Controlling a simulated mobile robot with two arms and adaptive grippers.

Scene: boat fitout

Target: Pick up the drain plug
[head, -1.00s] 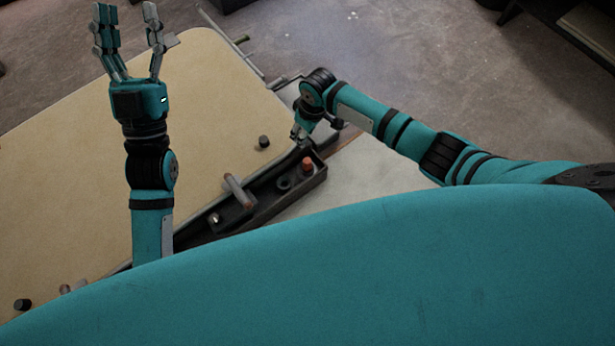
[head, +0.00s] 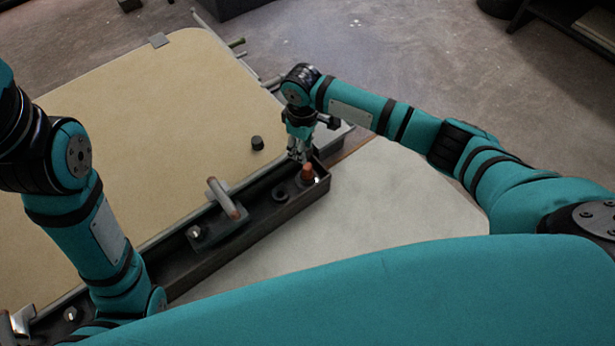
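A small orange-brown plug-like piece (head: 307,173) stands upright at the far right end of a long dark tray (head: 262,222); I take it for the drain plug. My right gripper (head: 300,156) points down just behind and above it, with its fingertips very close to it. I cannot tell whether they touch it or how far apart the fingers are.
The tray also holds a dark ring (head: 280,193), a grey handle-like part (head: 223,197) and a bolt (head: 194,232). A black cylinder (head: 257,143) stands on the tan panel (head: 150,120). A pale surface (head: 400,200) right of the tray is clear.

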